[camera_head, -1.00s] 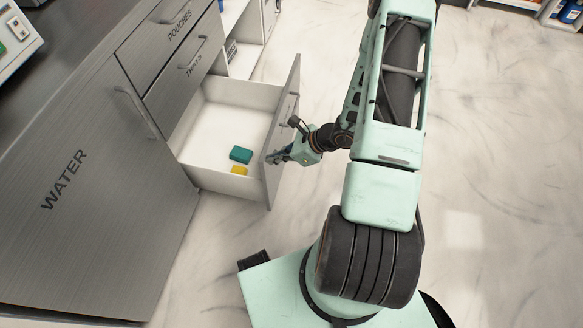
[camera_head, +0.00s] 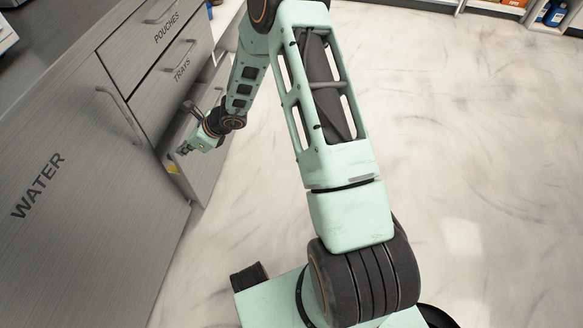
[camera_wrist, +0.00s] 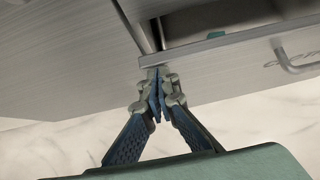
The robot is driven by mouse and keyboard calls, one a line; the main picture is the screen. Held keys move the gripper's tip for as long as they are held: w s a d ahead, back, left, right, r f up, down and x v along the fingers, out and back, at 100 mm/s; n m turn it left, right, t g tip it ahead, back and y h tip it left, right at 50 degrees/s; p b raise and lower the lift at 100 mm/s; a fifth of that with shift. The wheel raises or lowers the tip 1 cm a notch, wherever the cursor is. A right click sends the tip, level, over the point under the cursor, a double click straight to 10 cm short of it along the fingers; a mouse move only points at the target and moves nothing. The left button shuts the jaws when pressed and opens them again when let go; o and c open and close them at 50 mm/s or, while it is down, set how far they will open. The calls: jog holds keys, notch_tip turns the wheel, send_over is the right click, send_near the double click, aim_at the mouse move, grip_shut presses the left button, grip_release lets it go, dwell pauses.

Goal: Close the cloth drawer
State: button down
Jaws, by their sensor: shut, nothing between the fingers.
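The cloth drawer (camera_head: 205,165) is the lowest drawer beside the WATER door, below the TRAYS drawer. It stands out only a little, and a narrow gap shows behind its front. A yellow item (camera_head: 173,168) shows in that gap. My gripper (camera_head: 183,151) is shut and empty at the drawer front. In the wrist view my gripper's fingertips (camera_wrist: 157,76) are together at the top edge of the drawer front (camera_wrist: 220,44); whether they touch it I cannot tell. A green item (camera_wrist: 207,35) shows in the gap. My arm hides part of the drawer in the head view.
The WATER door (camera_head: 90,190) with its handle stands left of the drawer. The TRAYS drawer (camera_head: 180,80) and POUCHES drawer (camera_head: 155,40) above are shut. Open marble floor (camera_head: 480,170) lies to the right. Shelves (camera_head: 490,8) stand at the far top right.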

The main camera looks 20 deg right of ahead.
jog(key=w+a, duration=0.3)
jog(key=a, duration=0.2)
jog(key=shift+w+a+r, duration=0.15)
jog(key=shift+w+a, duration=0.05)
jog(key=shift+w, duration=0.1)
